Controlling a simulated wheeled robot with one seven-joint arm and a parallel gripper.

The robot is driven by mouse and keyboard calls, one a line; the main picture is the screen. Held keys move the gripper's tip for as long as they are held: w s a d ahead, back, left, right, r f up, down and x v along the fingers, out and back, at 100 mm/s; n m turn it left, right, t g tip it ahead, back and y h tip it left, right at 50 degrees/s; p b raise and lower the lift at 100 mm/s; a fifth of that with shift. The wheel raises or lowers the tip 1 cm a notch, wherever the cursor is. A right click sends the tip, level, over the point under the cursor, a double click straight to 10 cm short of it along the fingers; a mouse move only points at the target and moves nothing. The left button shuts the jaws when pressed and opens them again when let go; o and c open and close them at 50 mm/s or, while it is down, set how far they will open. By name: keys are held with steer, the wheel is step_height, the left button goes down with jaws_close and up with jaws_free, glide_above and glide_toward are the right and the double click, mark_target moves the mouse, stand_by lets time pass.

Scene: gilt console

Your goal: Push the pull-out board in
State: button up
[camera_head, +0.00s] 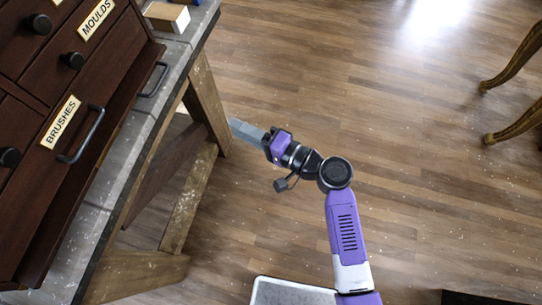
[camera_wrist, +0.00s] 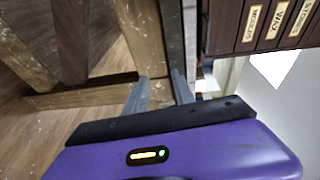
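The pull-out board (camera_head: 115,118) appears as a dark brown ledge under the drawers of the cabinet, standing out a little past the drawer fronts. A dark bar handle (camera_head: 153,81) sits at its outer edge. My gripper (camera_head: 236,128) is out over the floor, to the right of the bench and apart from the board. In the wrist view its two grey fingers (camera_wrist: 160,90) stand apart with nothing between them. I cannot make out the board clearly in the wrist view.
The dark drawer cabinet (camera_head: 78,65) stands on a grey-topped workbench (camera_head: 100,190) with wooden legs. A small box (camera_head: 167,16) lies at the bench's far end. Curved furniture legs (camera_head: 515,60) stand at the right. The wooden floor between is clear.

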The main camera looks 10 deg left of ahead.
steer(key=s+d+f+m+t+h+p, duration=0.1)
steer(key=s+d+f+t+h, duration=0.1)
steer(key=s+d+f+h, duration=0.2)
steer(key=shift+d+f+t, duration=0.3)
steer(key=shift+d+f, duration=0.65)
steer(key=shift+d, duration=1.1)
steer(key=shift+c, duration=0.4)
